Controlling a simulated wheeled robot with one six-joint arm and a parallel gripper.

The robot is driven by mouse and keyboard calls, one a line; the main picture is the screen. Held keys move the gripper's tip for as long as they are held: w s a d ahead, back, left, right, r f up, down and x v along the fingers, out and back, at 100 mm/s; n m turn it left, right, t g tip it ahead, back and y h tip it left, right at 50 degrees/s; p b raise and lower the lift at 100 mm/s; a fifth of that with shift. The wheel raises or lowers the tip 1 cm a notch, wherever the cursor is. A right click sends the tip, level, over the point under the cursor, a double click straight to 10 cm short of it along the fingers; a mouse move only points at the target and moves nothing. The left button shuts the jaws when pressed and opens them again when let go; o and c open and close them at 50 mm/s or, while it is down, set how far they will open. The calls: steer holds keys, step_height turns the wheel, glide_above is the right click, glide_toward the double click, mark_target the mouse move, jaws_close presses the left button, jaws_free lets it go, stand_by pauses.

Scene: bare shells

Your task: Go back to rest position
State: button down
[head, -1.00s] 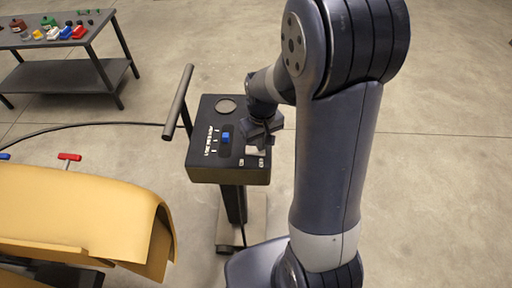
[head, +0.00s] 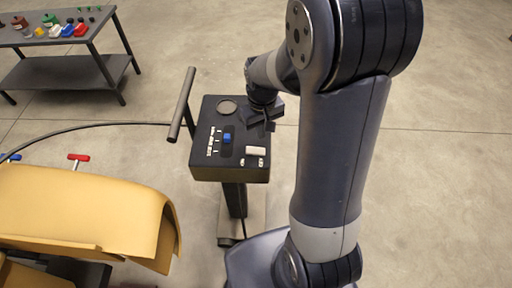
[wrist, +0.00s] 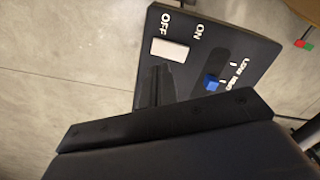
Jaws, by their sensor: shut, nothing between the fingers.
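My gripper (head: 264,122) is shut and empty. In the head view it hangs over the upper right part of a black control box (head: 205,168) on a stand. I cannot tell which way the rocker is tipped. A blue slider knob (head: 227,138) sits in a slot left of the switch and also shows in the wrist view (wrist: 211,83).
A bar handle (head: 182,103) rises left of the box. A yellow curved shell (head: 80,210) lies at the lower left, with a red T-handle (head: 79,158) behind it. A grey table (head: 70,68) with several small items stands at the far left. The floor at right is clear.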

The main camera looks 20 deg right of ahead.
mark_target(261, 151)
steer(key=shift+f, duration=0.1)
step_height(261, 151, down, 7)
steer(key=b, duration=0.5)
stand_by(0.3)
steer(key=shift+r, duration=0.25)
